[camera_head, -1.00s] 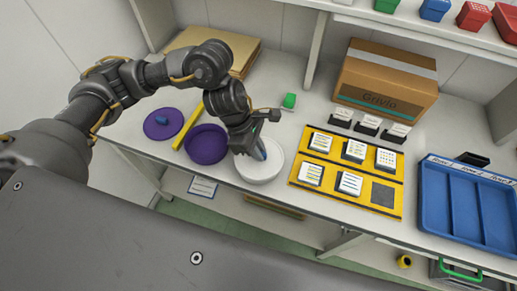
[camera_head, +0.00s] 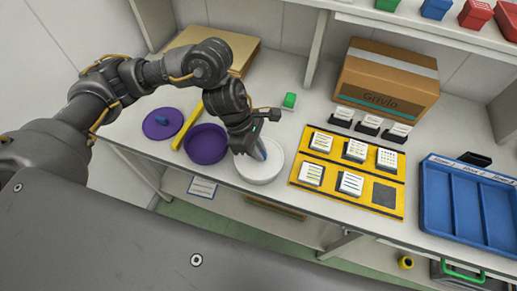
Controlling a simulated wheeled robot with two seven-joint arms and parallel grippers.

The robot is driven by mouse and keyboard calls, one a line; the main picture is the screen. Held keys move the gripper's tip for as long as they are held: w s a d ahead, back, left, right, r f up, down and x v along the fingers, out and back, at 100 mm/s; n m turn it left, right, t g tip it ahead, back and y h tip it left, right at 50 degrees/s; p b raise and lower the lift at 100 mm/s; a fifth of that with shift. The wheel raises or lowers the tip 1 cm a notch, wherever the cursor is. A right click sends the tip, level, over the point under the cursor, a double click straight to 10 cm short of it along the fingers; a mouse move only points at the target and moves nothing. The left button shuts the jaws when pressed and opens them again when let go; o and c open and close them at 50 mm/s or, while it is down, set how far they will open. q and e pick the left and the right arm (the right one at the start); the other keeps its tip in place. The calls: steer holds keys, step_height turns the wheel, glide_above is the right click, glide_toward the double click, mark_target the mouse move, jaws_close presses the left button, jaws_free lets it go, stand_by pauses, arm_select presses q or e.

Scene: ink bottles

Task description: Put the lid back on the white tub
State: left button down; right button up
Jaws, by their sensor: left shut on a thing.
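The white tub (camera_head: 259,180) stands near the table's front edge, right of an open purple tub (camera_head: 206,144). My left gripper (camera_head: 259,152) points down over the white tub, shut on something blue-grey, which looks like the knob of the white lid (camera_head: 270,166). The lid seems to lie at the tub's top; I cannot tell whether it is fully seated, as the gripper hides part of it. My right gripper is not in view.
A purple lid (camera_head: 163,123) with a blue knob lies left, beside a yellow bar (camera_head: 188,125). A yellow rack (camera_head: 347,172) with several labelled blocks is right of the white tub.

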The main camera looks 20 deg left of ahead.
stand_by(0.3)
arm_select(q)
steer(key=c, duration=0.9)
jaws_free()
steer(key=shift+r, duration=0.1)
steer(key=shift+r+p, duration=2.2)
steer(key=shift+r, duration=1.25)
jaws_close()
steer(key=shift+f, duration=0.25)
